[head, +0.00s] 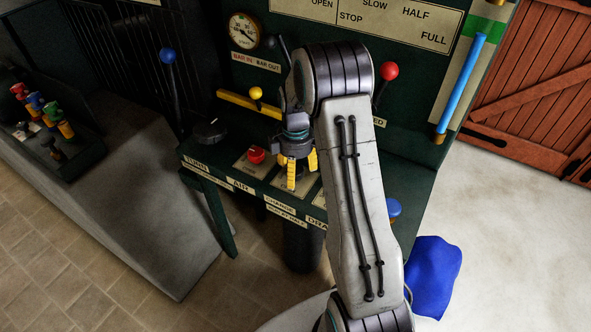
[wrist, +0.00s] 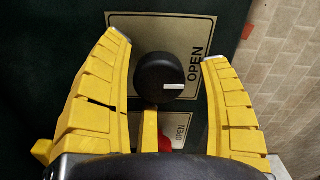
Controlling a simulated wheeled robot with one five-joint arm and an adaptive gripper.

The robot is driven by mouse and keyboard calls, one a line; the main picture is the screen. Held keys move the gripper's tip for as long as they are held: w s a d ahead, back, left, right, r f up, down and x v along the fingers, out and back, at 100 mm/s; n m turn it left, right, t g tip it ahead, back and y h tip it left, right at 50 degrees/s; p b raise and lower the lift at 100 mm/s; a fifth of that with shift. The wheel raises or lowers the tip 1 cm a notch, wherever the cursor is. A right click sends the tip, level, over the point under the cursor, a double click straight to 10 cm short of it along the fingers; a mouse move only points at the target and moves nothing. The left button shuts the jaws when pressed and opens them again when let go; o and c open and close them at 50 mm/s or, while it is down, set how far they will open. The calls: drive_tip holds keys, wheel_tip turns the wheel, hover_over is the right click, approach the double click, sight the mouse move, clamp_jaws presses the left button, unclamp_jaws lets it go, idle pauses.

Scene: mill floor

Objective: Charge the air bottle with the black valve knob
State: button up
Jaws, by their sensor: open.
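In the wrist view, the black valve knob (wrist: 160,74) is a round knob with a small white mark, in front of a cream plate (wrist: 190,28) that reads OPEN. My gripper (wrist: 168,52) is open, with yellow fingers to the left and right of the knob and another below it. Gaps show at both sides; I cannot tell whether the lower finger touches. In the head view, my gripper (head: 295,176) points down over the desk near the CHARGE label (head: 279,205), and this knob is hidden there. I cannot make out the air bottle for sure.
A red knob (head: 256,154) stands just left of my gripper, and a black TURN knob (head: 210,131) farther left. A blue knob (head: 393,208) is at right. A gauge (head: 244,31) is above.

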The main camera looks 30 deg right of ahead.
drive_tip(key=shift+r, duration=0.15)
wheel_tip(320, 180, up, 12)
idle(0.6)
idle(0.6)
drive_tip(key=s+a+f+m+g, duration=0.1)
drive_tip(key=s+a+f+m, duration=0.1)
drive_tip(key=s+m, duration=0.4)
drive_tip(key=s+a+f+m, duration=0.1)
drive_tip(key=s+f+m, duration=0.1)
drive_tip(key=s+m, duration=0.4)
drive_tip(key=s+a+r+n+t+p, duration=0.1)
drive_tip(key=s+a+r+t+p, duration=0.1)
drive_tip(key=s+a+r+t, duration=0.2)
drive_tip(key=shift+s+a+r+n, duration=0.4)
drive_tip(key=shift+s+a+r, duration=1.05)
drive_tip(key=shift+s+r, duration=2.9)
